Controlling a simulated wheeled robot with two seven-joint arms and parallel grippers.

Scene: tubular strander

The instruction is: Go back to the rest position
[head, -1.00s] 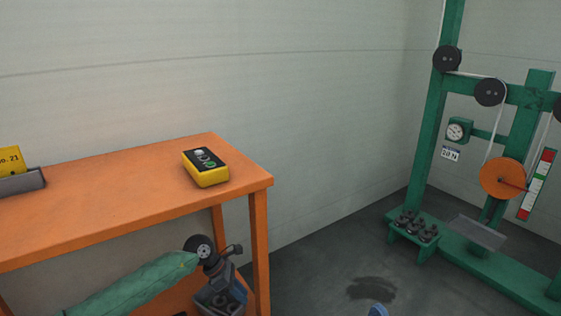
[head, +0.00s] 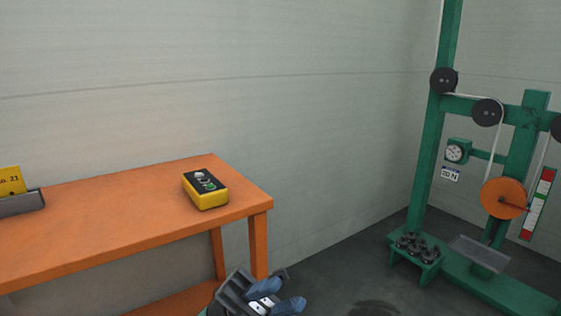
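My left gripper (head: 281,296) shows at the bottom edge of the head view, in front of the orange table's right legs. Its two blue fingertips stand apart with nothing seen between them. The gripper is below the tabletop level in the picture and apart from the yellow button box. Most of my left arm is cut off by the lower edge. My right gripper is not in view.
An orange table (head: 120,225) at left carries a yellow button box (head: 206,190) and a grey holder (head: 20,204) with a yellow card. A green frame (head: 428,150) with pulleys, an orange wheel (head: 503,198) and a gauge stands at right. Floor between is clear, with a dark patch.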

